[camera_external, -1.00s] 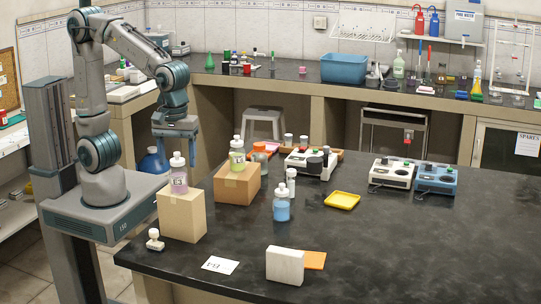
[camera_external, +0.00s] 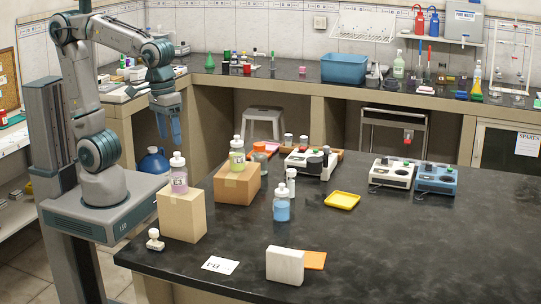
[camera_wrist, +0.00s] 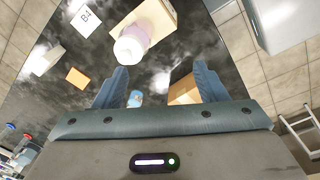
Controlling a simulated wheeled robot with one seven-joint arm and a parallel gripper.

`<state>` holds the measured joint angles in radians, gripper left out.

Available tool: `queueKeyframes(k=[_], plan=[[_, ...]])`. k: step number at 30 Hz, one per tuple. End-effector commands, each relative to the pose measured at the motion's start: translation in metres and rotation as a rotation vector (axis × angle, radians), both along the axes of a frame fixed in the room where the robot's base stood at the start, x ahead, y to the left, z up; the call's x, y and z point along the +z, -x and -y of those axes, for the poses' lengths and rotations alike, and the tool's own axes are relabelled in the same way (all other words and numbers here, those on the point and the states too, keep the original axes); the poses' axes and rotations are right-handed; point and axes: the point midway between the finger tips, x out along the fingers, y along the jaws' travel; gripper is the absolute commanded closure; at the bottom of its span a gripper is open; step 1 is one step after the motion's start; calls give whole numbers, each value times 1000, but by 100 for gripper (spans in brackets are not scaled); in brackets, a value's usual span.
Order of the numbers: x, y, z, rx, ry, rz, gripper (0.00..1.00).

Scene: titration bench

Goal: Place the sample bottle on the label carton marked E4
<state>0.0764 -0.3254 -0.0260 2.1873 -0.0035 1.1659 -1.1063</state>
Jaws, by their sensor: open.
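A bottle with purple contents and a white cap (camera_external: 178,175) stands upright on the nearer tan carton (camera_external: 182,217). A bottle with blue contents (camera_external: 282,206) stands on the black table. I cannot read an E4 mark on either carton. My gripper (camera_external: 170,140) is open and empty, pointing down above and behind the purple bottle. In the wrist view my gripper (camera_wrist: 160,82) shows spread fingers, with the purple bottle (camera_wrist: 131,45) beyond them, apart.
A white card with a printed mark (camera_external: 220,265), a white block (camera_external: 285,265), an orange sheet (camera_external: 314,260) and a white stamp (camera_external: 154,240) lie near the front. A yellow tray (camera_external: 342,201) and stirrer devices (camera_external: 393,172) stand further back. The right side of the table is clear.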

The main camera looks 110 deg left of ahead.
Motion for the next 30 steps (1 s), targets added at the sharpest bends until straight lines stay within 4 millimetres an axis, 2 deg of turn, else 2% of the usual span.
queueKeyframes(k=[9, 15, 21, 30], plan=[[-32, 32, -19, -544, -89, 88, 34], [-50, 48, -28, -842, -160, 128, 34], [-58, 54, -31, -972, -196, 143, 34], [-58, 54, -31, -981, -198, 143, 34]])
